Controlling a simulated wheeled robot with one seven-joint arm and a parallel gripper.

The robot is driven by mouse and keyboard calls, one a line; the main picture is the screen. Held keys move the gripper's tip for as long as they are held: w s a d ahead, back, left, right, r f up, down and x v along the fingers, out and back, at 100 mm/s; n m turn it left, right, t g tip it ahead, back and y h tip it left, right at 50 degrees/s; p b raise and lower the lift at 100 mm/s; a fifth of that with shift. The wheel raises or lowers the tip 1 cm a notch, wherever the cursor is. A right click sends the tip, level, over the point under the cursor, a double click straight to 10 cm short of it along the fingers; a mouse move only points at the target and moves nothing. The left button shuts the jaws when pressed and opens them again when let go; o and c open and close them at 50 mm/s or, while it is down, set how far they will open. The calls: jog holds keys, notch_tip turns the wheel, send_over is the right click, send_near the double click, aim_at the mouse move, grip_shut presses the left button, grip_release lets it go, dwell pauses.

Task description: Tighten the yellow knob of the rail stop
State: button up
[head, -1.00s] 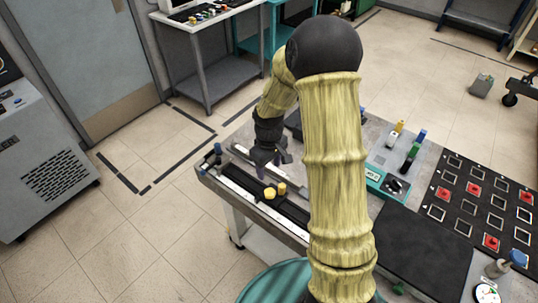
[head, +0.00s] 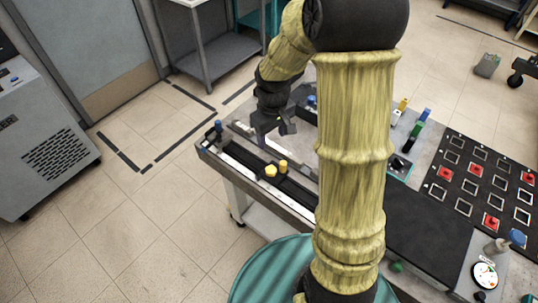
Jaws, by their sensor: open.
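A low yellow knob (head: 270,171) sits on the dark rail (head: 297,188) along the left front edge of the workbench. I cannot tell whether both belong to the rail stop, whose body is too small to make out. My gripper (head: 276,133) hangs beyond the yellow knob in this view, apart from it, pointing down. It is open, with nothing visible between its fingers. My arm hides the middle of the bench.
Coloured pegs (head: 414,130) stand on the bench right of my arm. A black panel (head: 485,185) with red pieces and a dial gauge (head: 485,275) lie farther right. A blue-topped post (head: 218,126) stands at the bench's left corner. Floor to the left is clear.

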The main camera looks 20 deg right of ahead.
jog(key=s+r+m+t, duration=0.2)
jog(key=s+r+m, duration=0.1)
jog(key=s, duration=0.9)
jog(key=shift+s+a+m, duration=0.25)
jog(key=shift+a+m, duration=0.05)
jog(key=shift+m, duration=0.6)
jog(key=shift+c, duration=0.4)
